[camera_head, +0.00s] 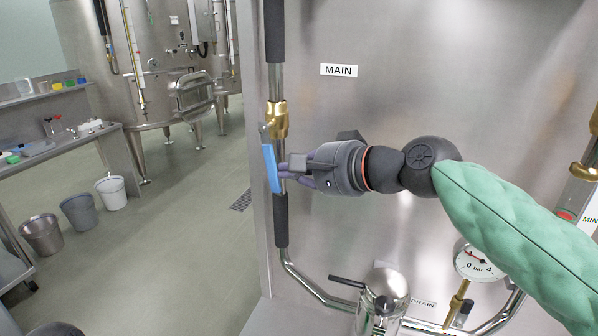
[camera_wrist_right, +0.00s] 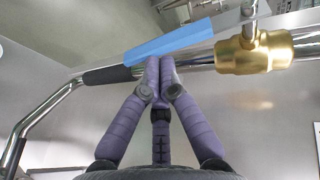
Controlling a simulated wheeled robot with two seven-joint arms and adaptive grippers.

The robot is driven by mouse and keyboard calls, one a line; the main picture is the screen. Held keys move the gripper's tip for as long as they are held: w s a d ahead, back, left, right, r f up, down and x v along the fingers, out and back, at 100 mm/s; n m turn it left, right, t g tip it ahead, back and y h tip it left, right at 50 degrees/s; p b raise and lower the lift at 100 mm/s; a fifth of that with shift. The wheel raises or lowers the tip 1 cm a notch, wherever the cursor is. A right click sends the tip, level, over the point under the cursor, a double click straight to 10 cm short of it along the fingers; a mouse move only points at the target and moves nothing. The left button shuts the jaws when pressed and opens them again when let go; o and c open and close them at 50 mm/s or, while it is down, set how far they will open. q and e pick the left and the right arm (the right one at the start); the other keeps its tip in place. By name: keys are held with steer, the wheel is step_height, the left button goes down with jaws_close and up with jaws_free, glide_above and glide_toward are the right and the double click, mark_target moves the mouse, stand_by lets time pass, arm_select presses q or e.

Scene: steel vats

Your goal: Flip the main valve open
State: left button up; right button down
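The main valve's brass body (camera_head: 278,120) sits on the vertical pipe left of the MAIN label (camera_head: 339,70). Its blue handle (camera_head: 271,168) hangs down, close to the pipe's line and slightly tilted. My right gripper (camera_head: 287,170) comes from the right, its tips at the handle. In the right wrist view the fingers (camera_wrist_right: 160,65) are together, with nothing seen between them. Their tips meet the lower edge of the blue handle (camera_wrist_right: 175,40); I cannot tell whether they touch. The brass body (camera_wrist_right: 254,53) shows at the right there. My left gripper is not in view.
A steel panel (camera_head: 430,85) stands behind the pipe. A pressure gauge (camera_head: 477,262) and a steel canister (camera_head: 384,300) sit low at the right. A bench (camera_head: 60,145), bins (camera_head: 79,212) and vats (camera_head: 160,60) stand at the left. The floor (camera_head: 190,220) between is clear.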

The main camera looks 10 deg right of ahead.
steer(key=shift+w+a+f, duration=0.25)
steer(key=shift+a+f, duration=0.05)
steer(key=shift+a, duration=0.1)
stand_by(0.6)
